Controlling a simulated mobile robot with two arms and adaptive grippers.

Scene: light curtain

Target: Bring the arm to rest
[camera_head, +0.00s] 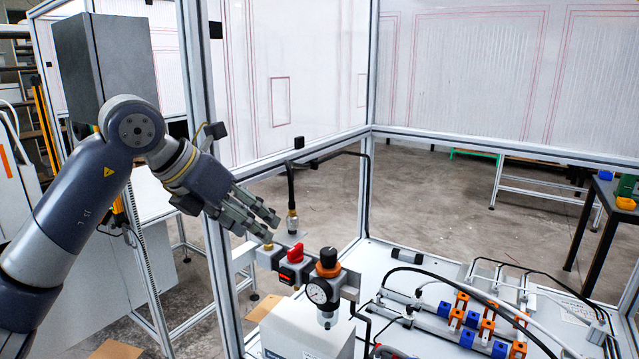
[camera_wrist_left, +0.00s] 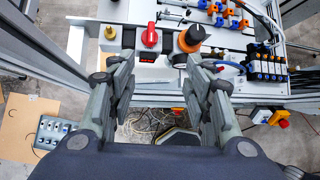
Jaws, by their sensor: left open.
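My left arm comes in from the left in the head view. Its gripper (camera_head: 250,215) is held in the air beside the frame post, above and left of the air-service unit. In the left wrist view the gripper (camera_wrist_left: 160,85) has its fingers spread apart with nothing between them. Beyond the fingertips are a red knob (camera_wrist_left: 149,37) and a black-and-orange regulator knob (camera_wrist_left: 191,38). In the head view the red knob (camera_head: 295,252) and the regulator (camera_head: 328,262) with its gauge sit just below and right of the fingers. My right gripper is not in view.
An aluminium frame post (camera_head: 205,150) stands right by the left wrist. A hose with a brass fitting (camera_head: 292,222) hangs close to the fingertips. A panel (camera_head: 440,310) carries valves and hoses at the lower right. A dark table (camera_head: 610,210) stands at the far right.

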